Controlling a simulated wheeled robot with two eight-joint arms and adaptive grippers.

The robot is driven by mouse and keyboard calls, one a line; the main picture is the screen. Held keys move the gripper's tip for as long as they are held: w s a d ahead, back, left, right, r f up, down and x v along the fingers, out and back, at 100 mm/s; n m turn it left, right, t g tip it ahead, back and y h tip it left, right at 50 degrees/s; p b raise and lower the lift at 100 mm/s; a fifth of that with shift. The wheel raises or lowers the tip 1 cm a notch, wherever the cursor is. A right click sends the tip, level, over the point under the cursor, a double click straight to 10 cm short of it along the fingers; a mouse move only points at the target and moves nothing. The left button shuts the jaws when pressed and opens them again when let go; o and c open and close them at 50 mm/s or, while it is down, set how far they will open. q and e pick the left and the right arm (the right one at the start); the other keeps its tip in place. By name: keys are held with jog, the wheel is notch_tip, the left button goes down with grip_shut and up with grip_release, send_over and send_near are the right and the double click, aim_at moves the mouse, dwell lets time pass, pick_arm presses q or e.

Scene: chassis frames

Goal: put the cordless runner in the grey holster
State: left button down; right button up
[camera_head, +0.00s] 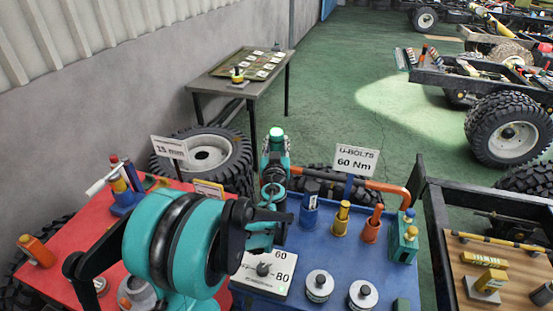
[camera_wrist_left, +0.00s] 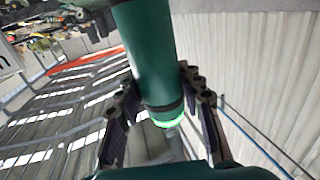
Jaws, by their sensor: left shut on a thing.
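The cordless runner (camera_head: 277,145) is a teal tool with a green-lit end, seen upright above the blue table's back edge. In the left wrist view its dark teal body (camera_wrist_left: 148,50) comes down from the top, and the lit end lies between the fingers. My left gripper (camera_head: 274,168) is shut on the runner; its two dark fingers (camera_wrist_left: 160,103) flank it in the wrist view. A grey round holder (camera_head: 137,293) on the red table, partly hidden by my left arm, may be the grey holster; I cannot be sure. My right gripper is not in view.
The blue table (camera_head: 335,245) carries a dial box (camera_head: 263,272), coloured sockets and two grey cylinders. A "60 Nm" sign (camera_head: 357,160) and an orange bar (camera_head: 350,184) stand at its back. The red table (camera_head: 75,255) holds a blue stand (camera_head: 126,200). A wooden-decked chassis (camera_head: 510,262) is at right.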

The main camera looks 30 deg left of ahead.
pick_arm(q)
jog(key=shift+f+b, duration=0.85)
jog(key=shift+f, duration=1.5)
jog(key=shift+r, duration=0.1)
jog(key=c, duration=1)
grip_release()
